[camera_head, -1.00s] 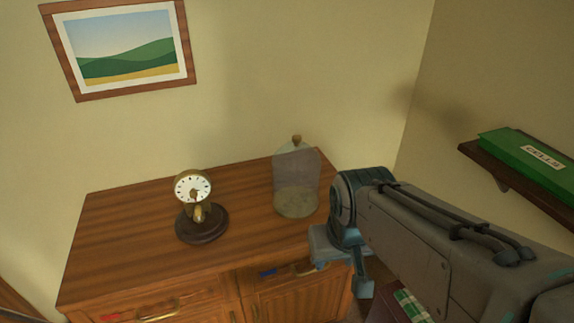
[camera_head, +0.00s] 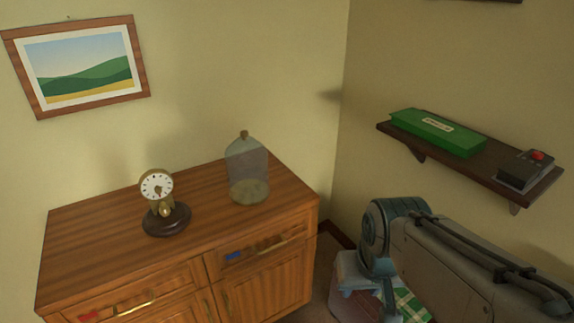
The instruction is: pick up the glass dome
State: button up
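The clear glass dome (camera_head: 247,165) with a small brown knob on top stands upright on the wooden cabinet (camera_head: 110,225), near its back right corner. A gold clock (camera_head: 157,188) with a white dial on a dark round base stands uncovered to the left of the dome. My gripper (camera_head: 368,290) is at the lower right, right of the cabinet and apart from the dome. Its fingers are not clear enough to show whether they are open or shut.
A wall shelf (camera_head: 480,170) on the right holds a green box (camera_head: 437,132) and a grey device with a red button (camera_head: 525,170). A green checked cloth (camera_head: 410,303) shows below my arm. A framed landscape (camera_head: 78,68) hangs behind the cabinet. The cabinet top's right front is clear.

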aim_at(246, 158)
jog(key=u, duration=0.5)
jog(key=k, duration=0.15)
jog(key=z, duration=0.6)
jog(key=i, duration=1.3)
jog(key=u, duration=1.05)
jog(key=i, duration=0.25)
